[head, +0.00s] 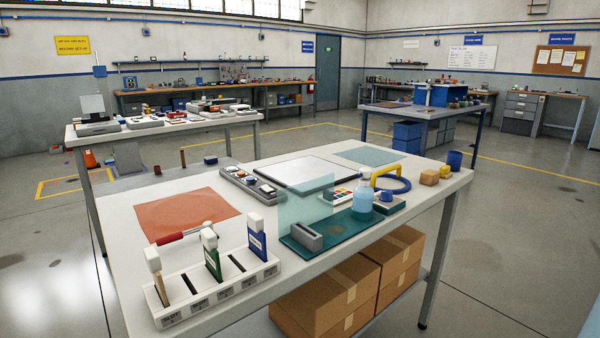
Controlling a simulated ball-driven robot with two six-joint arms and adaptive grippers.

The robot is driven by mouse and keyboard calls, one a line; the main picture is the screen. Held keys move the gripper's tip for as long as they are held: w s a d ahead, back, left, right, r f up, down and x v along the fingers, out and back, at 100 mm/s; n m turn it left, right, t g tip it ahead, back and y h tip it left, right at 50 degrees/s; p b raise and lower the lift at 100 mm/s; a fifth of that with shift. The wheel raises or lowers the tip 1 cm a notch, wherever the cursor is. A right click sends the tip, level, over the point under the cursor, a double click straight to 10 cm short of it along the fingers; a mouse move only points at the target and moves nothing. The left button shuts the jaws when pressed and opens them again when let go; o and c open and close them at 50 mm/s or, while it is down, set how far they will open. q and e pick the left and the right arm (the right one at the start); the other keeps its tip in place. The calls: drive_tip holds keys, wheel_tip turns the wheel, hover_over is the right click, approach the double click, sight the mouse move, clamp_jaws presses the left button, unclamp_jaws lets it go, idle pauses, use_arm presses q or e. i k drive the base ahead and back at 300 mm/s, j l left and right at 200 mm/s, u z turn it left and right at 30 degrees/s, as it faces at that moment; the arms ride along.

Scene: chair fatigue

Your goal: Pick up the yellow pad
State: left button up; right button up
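No thing stands out clearly as a yellow pad on the near white table (130,225). A small white card (329,196) with several coloured squares, some of them yellowish, lies right of the table's middle, partly behind a clear bluish bottle (362,195). A yellow arched handle (386,167) stands beside a blue ring (403,187) behind that bottle. A tan-orange block (429,177) and a smaller yellowish block (445,171) sit near the right end. Neither of my grippers is in view.
A white slotted rack (222,294) with upright tools stands at the front left. An orange-red mat (185,214), a grey tray (247,186), a translucent teal panel (304,204) and a green board (345,236) take up much of the top. Cardboard boxes (318,297) sit below.

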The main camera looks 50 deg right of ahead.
sight(445, 170)
drive_tip(key=z, duration=2.55)
